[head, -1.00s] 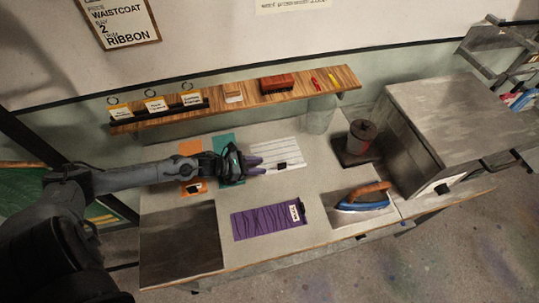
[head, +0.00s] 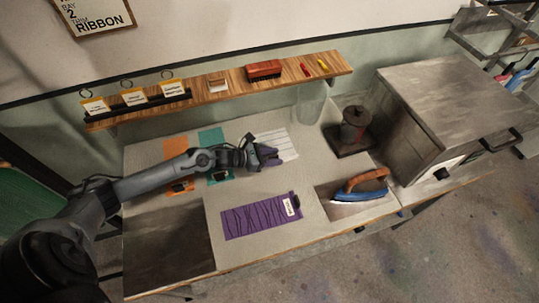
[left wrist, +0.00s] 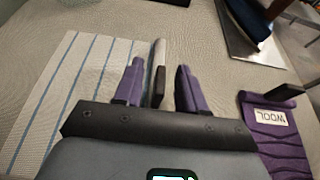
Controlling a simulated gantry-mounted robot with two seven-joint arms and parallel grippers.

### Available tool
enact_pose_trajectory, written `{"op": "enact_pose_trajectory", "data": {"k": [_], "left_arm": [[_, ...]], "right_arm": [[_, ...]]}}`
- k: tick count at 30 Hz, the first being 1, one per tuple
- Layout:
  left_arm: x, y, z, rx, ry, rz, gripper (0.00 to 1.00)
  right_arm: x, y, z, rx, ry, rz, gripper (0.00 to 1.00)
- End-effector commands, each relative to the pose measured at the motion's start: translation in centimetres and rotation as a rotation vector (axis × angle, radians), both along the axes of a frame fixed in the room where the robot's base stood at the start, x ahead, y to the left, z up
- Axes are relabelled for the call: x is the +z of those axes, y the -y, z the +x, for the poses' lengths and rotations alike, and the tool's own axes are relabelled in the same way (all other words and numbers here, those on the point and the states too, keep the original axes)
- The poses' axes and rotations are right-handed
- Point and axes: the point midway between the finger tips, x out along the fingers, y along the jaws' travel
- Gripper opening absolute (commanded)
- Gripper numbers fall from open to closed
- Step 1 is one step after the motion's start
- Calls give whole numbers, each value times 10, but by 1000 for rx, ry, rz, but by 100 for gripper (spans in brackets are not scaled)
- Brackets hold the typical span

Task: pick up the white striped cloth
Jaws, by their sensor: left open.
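The white striped cloth (head: 284,139) lies flat on the table in the head view, partly hidden by my left gripper. The left wrist view shows its white surface with blue stripes (left wrist: 72,85). My left gripper (head: 274,155) is open, with purple fingers, at the cloth's near edge. In the left wrist view, a dark clip with a pale strip (left wrist: 159,80) lies at the cloth's edge, between the two open fingers (left wrist: 159,66). I cannot tell whether the fingers touch it. My right gripper is not in view.
A purple cloth (head: 255,217) labelled WOOL lies in front. Orange (head: 175,148) and teal (head: 211,138) cloths lie left, partly under my arm. A wooden shelf (head: 225,88) is behind.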

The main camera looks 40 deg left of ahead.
Motion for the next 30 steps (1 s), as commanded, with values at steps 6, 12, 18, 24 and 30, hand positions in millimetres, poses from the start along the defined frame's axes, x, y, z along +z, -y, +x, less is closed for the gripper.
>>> {"op": "enact_pose_trajectory", "data": {"k": [6, 12, 18, 24, 30], "left_arm": [[-1, 2, 3, 0, 0, 0, 40], [-1, 2, 2, 0, 0, 0, 22], [-1, 1, 2, 0, 0, 0, 0], [-1, 1, 2, 0, 0, 0, 0], [2, 1, 2, 1, 1, 1, 0]], "right_arm": [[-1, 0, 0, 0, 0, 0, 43], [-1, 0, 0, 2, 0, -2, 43], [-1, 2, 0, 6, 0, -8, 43], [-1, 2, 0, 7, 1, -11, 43], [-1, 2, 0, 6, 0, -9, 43]]}}
